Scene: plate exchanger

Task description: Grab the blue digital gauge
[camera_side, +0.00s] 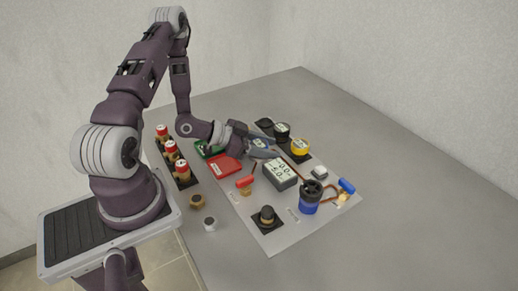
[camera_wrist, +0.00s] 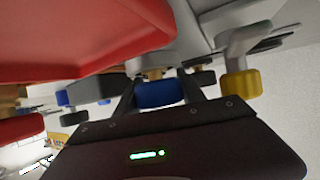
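My gripper (camera_wrist: 158,88) fills the lower part of the wrist view, its two dark fingers spread apart. A blue round part, which looks like the blue gauge (camera_wrist: 157,94), shows between the fingers. I cannot tell whether the fingers touch it. In the side view my gripper (camera_side: 276,153) is low over the mat, tilted, beside the yellow gauge. A gauge with a pale display (camera_side: 261,142) shows right by the gripper there, partly hidden; its colour is unclear.
The yellow gauge (camera_side: 299,146) and a black gauge (camera_side: 282,130) stand close by on a dark strip. The yellow one is also in the wrist view (camera_wrist: 240,84). A red box (camera_side: 224,166), a grey meter (camera_side: 281,173) and a blue-based dark container (camera_side: 310,204) are nearby.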

